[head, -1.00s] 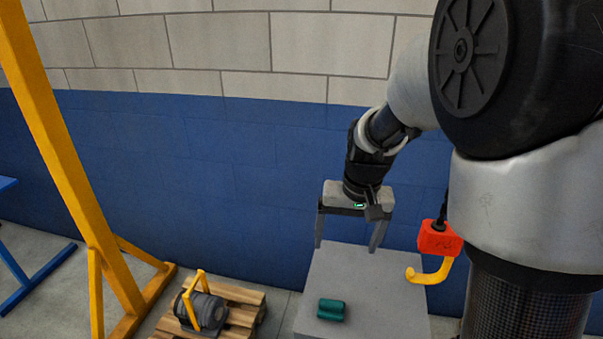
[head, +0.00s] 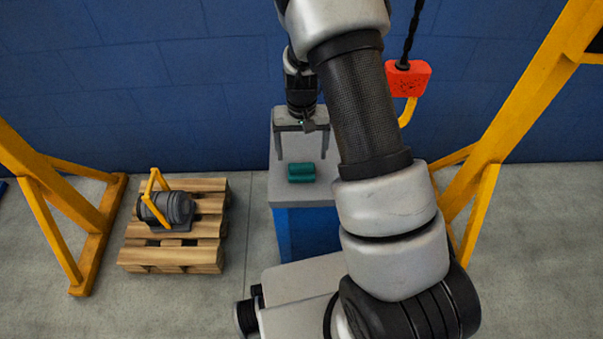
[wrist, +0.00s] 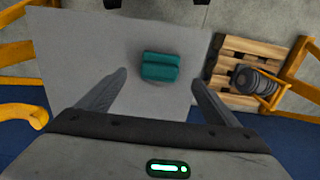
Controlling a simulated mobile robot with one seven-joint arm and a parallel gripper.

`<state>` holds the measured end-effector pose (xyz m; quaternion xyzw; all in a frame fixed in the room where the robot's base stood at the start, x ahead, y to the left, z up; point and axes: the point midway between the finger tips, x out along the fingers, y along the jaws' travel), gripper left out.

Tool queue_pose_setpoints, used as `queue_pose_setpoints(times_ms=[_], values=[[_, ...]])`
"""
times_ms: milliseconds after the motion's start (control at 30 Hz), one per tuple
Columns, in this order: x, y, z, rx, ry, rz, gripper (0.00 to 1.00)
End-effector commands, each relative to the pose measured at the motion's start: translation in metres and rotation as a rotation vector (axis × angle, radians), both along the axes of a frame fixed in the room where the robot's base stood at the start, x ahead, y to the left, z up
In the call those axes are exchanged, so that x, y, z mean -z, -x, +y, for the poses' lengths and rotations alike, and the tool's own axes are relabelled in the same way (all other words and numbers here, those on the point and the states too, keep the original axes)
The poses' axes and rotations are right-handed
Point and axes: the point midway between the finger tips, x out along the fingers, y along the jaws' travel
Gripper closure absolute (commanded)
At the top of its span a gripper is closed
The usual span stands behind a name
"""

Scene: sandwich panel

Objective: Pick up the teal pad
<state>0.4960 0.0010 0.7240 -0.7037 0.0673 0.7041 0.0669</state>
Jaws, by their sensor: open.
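The teal pad (head: 301,172) lies on the grey top of a blue-sided stand (head: 289,192), near its front edge. It is a small block with a groove along its middle. My gripper (head: 302,158) is open and empty above the stand top, behind the pad in the head view. In the wrist view the pad (wrist: 160,67) lies beyond the fingertips, centred roughly between the two spread fingers (wrist: 159,76). The fingers do not touch it.
A wooden pallet (head: 190,256) with a grey motor (head: 168,209) and yellow handle stands left of the stand. A red hook block (head: 408,78) with a yellow hook hangs to the right. Yellow frame legs (head: 482,205) stand either side. A blue wall is behind.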

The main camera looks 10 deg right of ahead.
Motion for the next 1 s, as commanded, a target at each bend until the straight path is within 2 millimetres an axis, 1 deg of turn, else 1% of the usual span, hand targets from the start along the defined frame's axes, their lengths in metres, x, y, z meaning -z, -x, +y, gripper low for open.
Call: queue_pose_setpoints(times_ms=[33, 100, 367, 633, 733, 900, 967, 1000], values=[[0.01, 0.0, 0.0, 0.001, 0.0, 0.002, 0.16], [0.018, 0.0, 0.0, 0.001, 0.0, 0.002, 0.16], [0.032, 0.001, 0.0, 0.0, 0.0, 0.001, 0.16], [0.071, 0.002, 0.0, 0.0, 0.0, 0.001, 0.16], [0.077, 0.001, 0.0, 0.0, -0.001, -0.001, 0.16], [0.076, 0.001, 0.0, 0.0, -0.001, -0.001, 0.16], [0.076, 0.001, 0.0, 0.0, -0.001, -0.001, 0.24], [0.076, 0.001, 0.0, 0.0, -0.001, -0.001, 0.31]])
